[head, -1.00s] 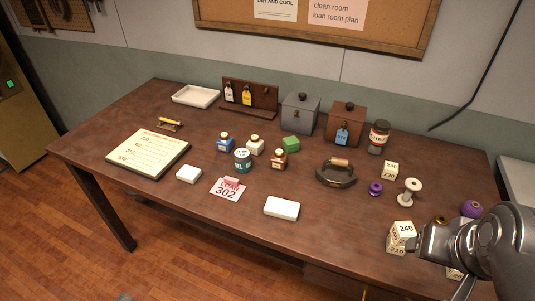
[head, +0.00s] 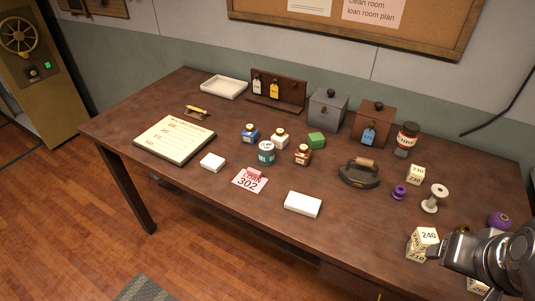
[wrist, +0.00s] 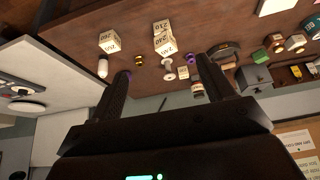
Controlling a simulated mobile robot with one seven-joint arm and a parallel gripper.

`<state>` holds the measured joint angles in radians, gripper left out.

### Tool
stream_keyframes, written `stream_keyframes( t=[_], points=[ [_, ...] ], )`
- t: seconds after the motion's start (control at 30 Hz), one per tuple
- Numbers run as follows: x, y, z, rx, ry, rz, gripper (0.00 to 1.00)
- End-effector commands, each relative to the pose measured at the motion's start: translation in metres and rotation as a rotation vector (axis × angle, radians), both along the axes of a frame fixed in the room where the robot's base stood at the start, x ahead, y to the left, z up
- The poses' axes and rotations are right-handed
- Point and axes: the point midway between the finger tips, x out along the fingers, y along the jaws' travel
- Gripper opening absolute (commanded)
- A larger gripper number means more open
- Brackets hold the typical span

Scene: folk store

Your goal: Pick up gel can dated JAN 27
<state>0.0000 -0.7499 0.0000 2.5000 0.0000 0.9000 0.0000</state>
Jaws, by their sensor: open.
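A small teal can (head: 266,153) with a pale label stands upright on the brown table in the head view; no date on it can be read. Close around it are a blue jar (head: 250,134), a white jar (head: 280,139) and a red-brown jar (head: 303,155). My arm is at the lower right of the head view, over the table's right end, well away from the can. In the wrist view my gripper (wrist: 163,68) has its two dark fingers wide apart with nothing held between them.
Number blocks (head: 422,240), a white spool (head: 435,198) and a purple spool (head: 399,192) are near my arm. A dark iron (head: 360,173) and a white box (head: 303,204) stand between it and the jars. A grey box (head: 328,109) is behind.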

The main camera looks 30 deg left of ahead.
Motion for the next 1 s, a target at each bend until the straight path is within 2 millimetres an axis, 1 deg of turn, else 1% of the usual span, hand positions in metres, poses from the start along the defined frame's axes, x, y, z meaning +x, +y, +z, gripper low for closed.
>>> stream_keyframes(
  t=[0.27,0.37,0.43,0.57,0.6,0.67,0.8,0.87,0.9,0.97,1.0],
  points=[
    [0.000,0.000,0.000,0.000,0.000,0.000,0.79],
    [0.007,0.003,0.005,0.003,0.005,0.007,0.79],
    [0.017,0.008,0.011,0.006,0.015,0.018,0.79],
    [0.048,0.024,0.028,0.017,0.044,0.050,0.79],
    [0.060,0.031,0.033,0.021,0.054,0.061,0.79],
    [0.078,0.043,0.040,0.025,0.069,0.077,0.79],
    [0.119,0.073,0.052,0.032,0.104,0.112,0.79],
    [0.136,0.088,0.056,0.034,0.120,0.128,0.79],
    [0.147,0.098,0.057,0.034,0.130,0.137,0.79],
    [0.164,0.115,0.058,0.035,0.144,0.151,0.79],
    [0.174,0.127,0.058,0.034,0.154,0.162,0.79]
  ],
)
